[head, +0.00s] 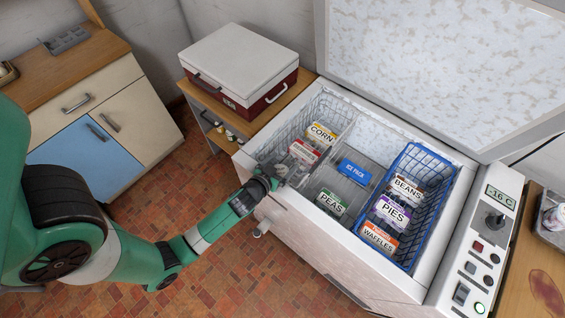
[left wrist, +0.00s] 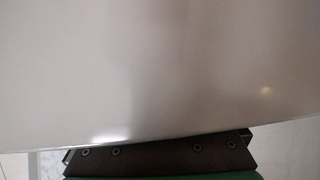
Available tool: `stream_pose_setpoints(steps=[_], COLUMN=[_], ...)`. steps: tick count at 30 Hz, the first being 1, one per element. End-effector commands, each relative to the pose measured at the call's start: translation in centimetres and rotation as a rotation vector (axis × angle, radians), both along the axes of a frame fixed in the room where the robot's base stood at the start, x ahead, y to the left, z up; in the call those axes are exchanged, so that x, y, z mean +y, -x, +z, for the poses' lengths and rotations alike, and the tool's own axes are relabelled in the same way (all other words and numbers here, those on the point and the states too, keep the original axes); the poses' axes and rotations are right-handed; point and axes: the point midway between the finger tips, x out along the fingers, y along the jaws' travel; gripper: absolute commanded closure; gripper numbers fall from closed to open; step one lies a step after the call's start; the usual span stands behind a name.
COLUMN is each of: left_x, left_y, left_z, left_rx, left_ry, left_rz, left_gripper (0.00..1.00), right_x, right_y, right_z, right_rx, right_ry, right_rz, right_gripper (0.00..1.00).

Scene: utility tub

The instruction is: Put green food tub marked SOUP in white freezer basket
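I do not see a green food tub marked SOUP in either view. The white wire freezer basket (head: 318,111) hangs in the left end of the open chest freezer. It holds a yellow-labelled CORN pack (head: 322,133) and a red-labelled pack (head: 304,151) whose word I cannot read. My left gripper (head: 280,172) is at the freezer's front-left rim, close to the basket's front side. Its fingers are too small and dark to show whether they are open or hold anything. In the left wrist view a smooth pale grey surface (left wrist: 160,70) fills most of the picture and hides the fingertips. My right gripper is not in view.
A blue wire basket (head: 432,165) with BEANS, PIES and WAFFLES packs is at the freezer's right. A PEAS pack (head: 331,202) and blue ice pack (head: 354,171) lie between the baskets. The raised lid (head: 440,60) stands behind. A control panel (head: 484,250) is at right.

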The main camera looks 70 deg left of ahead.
Motion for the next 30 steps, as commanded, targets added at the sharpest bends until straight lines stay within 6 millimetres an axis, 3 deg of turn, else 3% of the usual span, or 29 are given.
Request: stream_pose_setpoints(steps=[8,14,24,30], left_x=[-0.1,-0.1,-4.7,-6.4], left_y=[0.5,0.5,6.3,8.4], left_z=[-0.8,1.0,4.4,5.8], left_rx=[0.015,0.016,0.011,0.008], left_ry=[0.014,0.013,0.006,0.005], left_rz=[0.008,0.007,-0.001,0.0], left_gripper=[0.0,0.0,0.0,0.0], right_x=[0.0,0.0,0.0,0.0], right_y=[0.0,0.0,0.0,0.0], right_z=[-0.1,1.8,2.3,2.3], right_rx=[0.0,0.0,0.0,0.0], right_ry=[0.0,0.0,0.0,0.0], right_rz=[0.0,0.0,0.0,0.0], right_gripper=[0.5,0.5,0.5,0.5])
